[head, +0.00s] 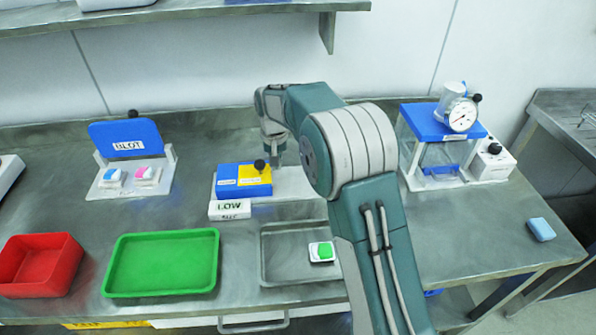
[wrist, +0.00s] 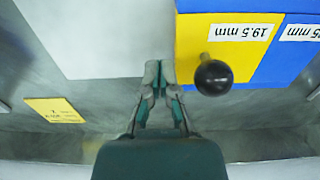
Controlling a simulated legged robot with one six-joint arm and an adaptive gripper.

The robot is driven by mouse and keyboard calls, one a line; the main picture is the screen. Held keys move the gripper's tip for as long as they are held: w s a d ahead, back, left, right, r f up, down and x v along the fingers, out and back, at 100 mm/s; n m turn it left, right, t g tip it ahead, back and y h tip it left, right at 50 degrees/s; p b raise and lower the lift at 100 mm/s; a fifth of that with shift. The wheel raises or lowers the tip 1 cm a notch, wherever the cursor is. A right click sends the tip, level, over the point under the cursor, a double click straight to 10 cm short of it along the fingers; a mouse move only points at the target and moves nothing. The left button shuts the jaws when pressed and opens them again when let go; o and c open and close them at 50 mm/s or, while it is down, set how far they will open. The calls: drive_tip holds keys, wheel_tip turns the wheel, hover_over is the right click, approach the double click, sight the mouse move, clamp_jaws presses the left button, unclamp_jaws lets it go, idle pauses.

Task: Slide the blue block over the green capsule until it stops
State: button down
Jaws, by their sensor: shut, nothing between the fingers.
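The blue block (head: 229,182) sits on a white base behind the LOW sign, side by side with a yellow block (head: 256,180) carrying a black knob. In the wrist view the blue block (wrist: 293,52) lies beyond the yellow block (wrist: 225,40), labelled 19.5 mm. My gripper (wrist: 160,68) is shut and empty, its fingertips right by the yellow block's edge, at the knob's side; contact is unclear. In the head view my gripper (head: 278,157) shows just right of the yellow block. A green capsule (head: 325,250) on a white carrier lies in the metal tray.
A green tray (head: 160,292) and a red bin (head: 42,290) stand at front left. The BLOT stand (head: 126,138) is at back left. A blue-topped gauge press (head: 440,125) stands at right, with a light-blue piece (head: 541,229) near the edge. My arm covers the bench's middle.

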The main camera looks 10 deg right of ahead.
wheel_tip(320, 180, up, 8)
idle(1.0)
drive_tip(key=shift+f, duration=0.1)
drive_tip(key=s+d+r+t, duration=0.1)
drive_tip(key=s+d+r, duration=0.3)
drive_tip(key=s+r, duration=0.3)
drive_tip(key=s+d+r+t, duration=0.2)
drive_tip(key=s+d+r, duration=0.3)
drive_tip(key=s, duration=0.3)
drive_tip(key=s+d+f+t, duration=0.1)
drive_tip(key=s+d+f, duration=0.1)
drive_tip(key=s, duration=0.8)
drive_tip(key=s+d+f+t, duration=0.1)
drive_tip(key=s+d+f, duration=0.1)
drive_tip(key=s, duration=0.8)
drive_tip(key=shift+d+t, duration=0.3)
drive_tip(key=shift+d, duration=0.15)
